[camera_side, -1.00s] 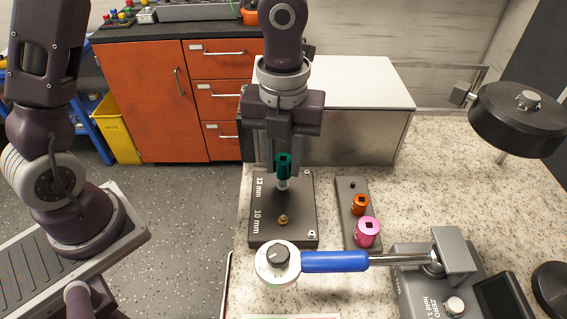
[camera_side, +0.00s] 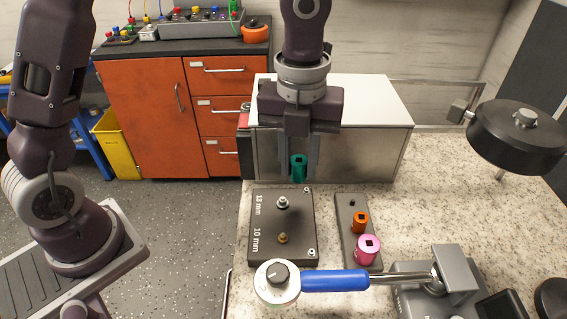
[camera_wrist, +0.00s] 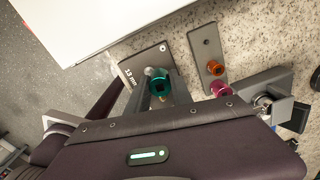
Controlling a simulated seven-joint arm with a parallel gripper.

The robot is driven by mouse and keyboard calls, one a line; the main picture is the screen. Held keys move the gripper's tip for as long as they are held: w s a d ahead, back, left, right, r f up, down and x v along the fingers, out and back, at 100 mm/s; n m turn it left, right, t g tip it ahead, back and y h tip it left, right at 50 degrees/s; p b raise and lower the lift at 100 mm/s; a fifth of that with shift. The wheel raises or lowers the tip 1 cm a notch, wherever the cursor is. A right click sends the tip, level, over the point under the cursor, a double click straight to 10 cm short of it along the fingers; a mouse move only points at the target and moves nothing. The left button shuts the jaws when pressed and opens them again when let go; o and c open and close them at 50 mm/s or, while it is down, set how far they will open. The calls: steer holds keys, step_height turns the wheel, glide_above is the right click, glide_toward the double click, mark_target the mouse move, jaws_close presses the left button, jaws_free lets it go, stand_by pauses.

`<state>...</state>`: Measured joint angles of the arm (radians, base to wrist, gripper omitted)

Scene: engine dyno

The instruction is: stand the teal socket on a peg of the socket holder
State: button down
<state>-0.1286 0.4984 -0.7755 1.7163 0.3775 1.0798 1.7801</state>
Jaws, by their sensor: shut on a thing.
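My gripper (camera_side: 299,168) is shut on the teal socket (camera_side: 299,161) and holds it in the air above and behind the plate marked 13 mm and 10 mm. The teal socket also shows between the fingers in the wrist view (camera_wrist: 160,86). The socket holder (camera_side: 346,220) is a narrow dark strip to the right of that plate. An orange socket (camera_side: 361,222) and a pink socket (camera_side: 368,250) stand on it. A bare peg (camera_side: 351,202) shows at its far end.
The dark plate (camera_side: 265,208) bears a silver bolt (camera_side: 283,202) and a brass bolt (camera_side: 283,238). A torque wrench with a blue handle (camera_side: 335,281) lies across the front. A white-topped box (camera_side: 350,100) stands behind. A round black disc (camera_side: 518,130) hangs at right.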

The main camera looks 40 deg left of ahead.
glide_above(353, 200)
steer(key=shift+f, duration=2.55)
steer(key=shift+f, duration=1.1)
steer(key=c, duration=1.1)
jaws_free()
steer(key=shift+o, duration=0.2)
